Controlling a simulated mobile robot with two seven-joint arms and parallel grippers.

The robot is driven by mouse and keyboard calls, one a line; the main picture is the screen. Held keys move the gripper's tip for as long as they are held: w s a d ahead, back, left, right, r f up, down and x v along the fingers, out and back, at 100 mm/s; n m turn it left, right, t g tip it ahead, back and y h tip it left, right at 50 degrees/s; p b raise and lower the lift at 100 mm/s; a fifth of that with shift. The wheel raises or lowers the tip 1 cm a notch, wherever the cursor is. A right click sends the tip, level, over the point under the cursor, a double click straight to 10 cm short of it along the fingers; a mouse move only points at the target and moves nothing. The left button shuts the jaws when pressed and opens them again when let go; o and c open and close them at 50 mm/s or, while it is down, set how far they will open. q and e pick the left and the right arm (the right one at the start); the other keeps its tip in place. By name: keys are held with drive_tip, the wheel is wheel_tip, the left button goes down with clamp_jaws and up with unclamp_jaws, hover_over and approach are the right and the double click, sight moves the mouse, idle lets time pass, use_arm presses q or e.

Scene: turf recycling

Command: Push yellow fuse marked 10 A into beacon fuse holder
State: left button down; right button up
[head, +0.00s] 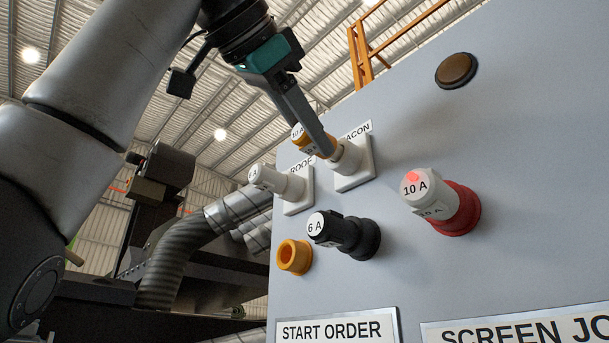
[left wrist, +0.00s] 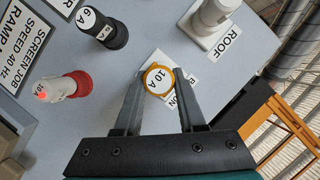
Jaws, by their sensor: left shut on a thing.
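The yellow fuse marked 10 A (head: 299,136) is between the fingers of my left gripper (head: 322,150), which is shut on it. In the left wrist view the fuse (left wrist: 158,80) shows its round marked face between the two fingers. The white beacon fuse holder (head: 352,171) is on the grey panel right behind the fuse, under a partly covered BEACON label. The fuse is lined up with the holder's round socket; a finger hides part of the fuse, so I cannot tell how deep it sits. My right gripper is not in view.
The roof holder (head: 297,197) with a white fuse is close to the left. Below are a black 6 A fuse (head: 340,233), an empty yellow holder (head: 294,257) and a white 10 A fuse (head: 421,191) on a red base. A dark round button (head: 456,70) is higher up.

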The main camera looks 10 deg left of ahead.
use_arm(q)
drive_tip(key=shift+w+d, duration=0.35)
drive_tip(key=shift+w, duration=0.1)
drive_tip(key=shift+c, duration=2.1)
unclamp_jaws()
drive_tip(key=v, duration=1.5)
drive_tip(key=shift+s, duration=0.15)
